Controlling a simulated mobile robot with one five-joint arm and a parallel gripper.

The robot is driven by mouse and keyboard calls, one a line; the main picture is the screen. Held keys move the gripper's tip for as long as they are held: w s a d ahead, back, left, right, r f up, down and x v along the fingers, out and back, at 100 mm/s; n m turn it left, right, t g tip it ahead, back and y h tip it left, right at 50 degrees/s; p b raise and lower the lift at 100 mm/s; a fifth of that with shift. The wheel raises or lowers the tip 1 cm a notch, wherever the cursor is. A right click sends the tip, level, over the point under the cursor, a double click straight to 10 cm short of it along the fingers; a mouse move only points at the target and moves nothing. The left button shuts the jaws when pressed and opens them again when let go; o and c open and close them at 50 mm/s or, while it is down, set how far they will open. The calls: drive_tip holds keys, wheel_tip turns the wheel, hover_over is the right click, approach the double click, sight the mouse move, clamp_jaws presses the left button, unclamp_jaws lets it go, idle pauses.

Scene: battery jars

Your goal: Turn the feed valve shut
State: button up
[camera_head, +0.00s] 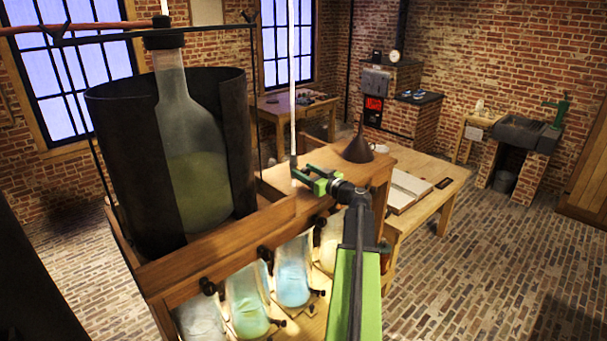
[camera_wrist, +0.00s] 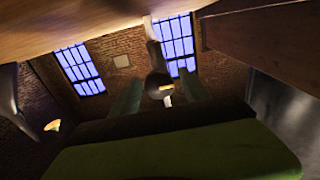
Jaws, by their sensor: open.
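My gripper (camera_head: 304,174) is open beside the lower end of a thin pale upright tube (camera_head: 293,90), above the wooden stand. In the wrist view its two green fingers stand apart, with a rounded dark piece with a yellow bar (camera_wrist: 159,87) between them. A pale stem (camera_wrist: 153,45) rises above this piece. It looks like the feed valve on the tube, but it is too dark to tell which way its handle is turned. In the head view the valve is small and largely hidden by the gripper. I cannot tell whether the fingers touch it.
A large glass bottle (camera_head: 192,140) of greenish liquid stands in a dark open shield (camera_head: 130,170) at left. Several jars (camera_head: 292,275) hang in the wooden stand (camera_head: 215,245) below. The brick floor at right is clear.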

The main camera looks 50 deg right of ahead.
clamp_jaws()
drive_tip(key=shift+a+f, duration=0.15)
drive_tip(key=shift+f, duration=0.05)
drive_tip(key=shift+r, duration=0.1)
drive_tip(key=shift+d+r+m, duration=0.15)
drive_tip(key=shift+d+m, duration=0.05)
drive_tip(key=shift+m, duration=0.7)
drive_tip(key=m, duration=0.7)
drive_tip(key=shift+d, duration=0.1)
drive_tip(key=m, duration=0.4)
drive_tip(key=shift+m, duration=0.3)
drive_tip(key=shift+d+f+m, duration=0.1)
drive_tip(key=shift+f+m, duration=0.1)
drive_tip(key=shift+m, duration=2)
